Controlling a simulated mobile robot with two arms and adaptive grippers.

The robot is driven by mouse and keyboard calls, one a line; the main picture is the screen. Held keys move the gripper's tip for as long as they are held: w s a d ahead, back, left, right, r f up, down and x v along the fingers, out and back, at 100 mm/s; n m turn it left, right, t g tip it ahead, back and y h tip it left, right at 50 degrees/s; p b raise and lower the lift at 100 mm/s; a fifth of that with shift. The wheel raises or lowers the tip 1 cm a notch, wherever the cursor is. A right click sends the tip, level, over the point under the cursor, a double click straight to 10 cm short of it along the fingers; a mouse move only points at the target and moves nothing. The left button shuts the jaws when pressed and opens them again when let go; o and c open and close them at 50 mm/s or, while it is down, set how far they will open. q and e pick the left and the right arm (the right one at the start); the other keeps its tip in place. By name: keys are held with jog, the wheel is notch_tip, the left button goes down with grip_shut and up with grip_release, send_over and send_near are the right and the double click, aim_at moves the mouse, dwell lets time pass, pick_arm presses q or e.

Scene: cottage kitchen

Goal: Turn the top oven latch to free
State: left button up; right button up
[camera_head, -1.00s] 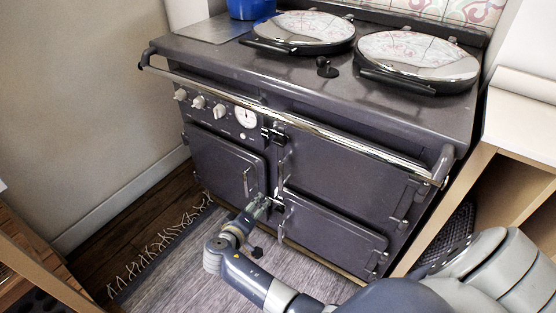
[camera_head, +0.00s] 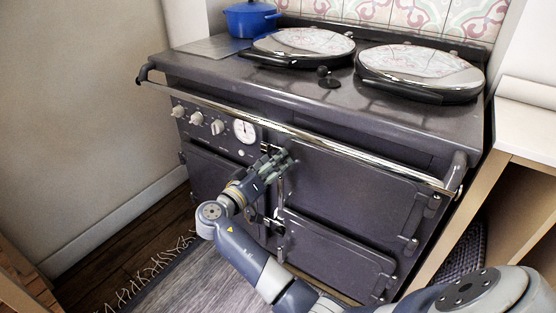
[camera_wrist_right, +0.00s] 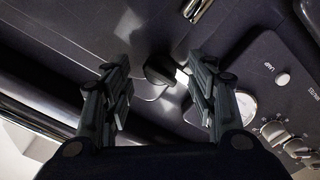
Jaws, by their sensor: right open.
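The top oven latch (camera_wrist_right: 158,76) shows in the right wrist view as a dark knob with a silver piece beside it. It lies between the two fingers of my right gripper (camera_wrist_right: 162,98), which is open; I see no clear contact. In the head view, my right gripper (camera_head: 279,165) is at the left edge of the upper oven door (camera_head: 345,180) and hides most of the top latch. The lower latch (camera_head: 277,224) shows below it, beside the lower door. My left gripper is not in view.
A chrome rail (camera_head: 340,147) runs across the front above the doors. Control knobs (camera_head: 217,127) and a round dial (camera_head: 243,131) sit left of the latch. A wooden shelf unit (camera_head: 515,170) stands close on the right. A rug (camera_head: 175,285) covers the floor in front.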

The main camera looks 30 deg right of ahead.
jog(key=shift+x, duration=1.2)
grip_shut()
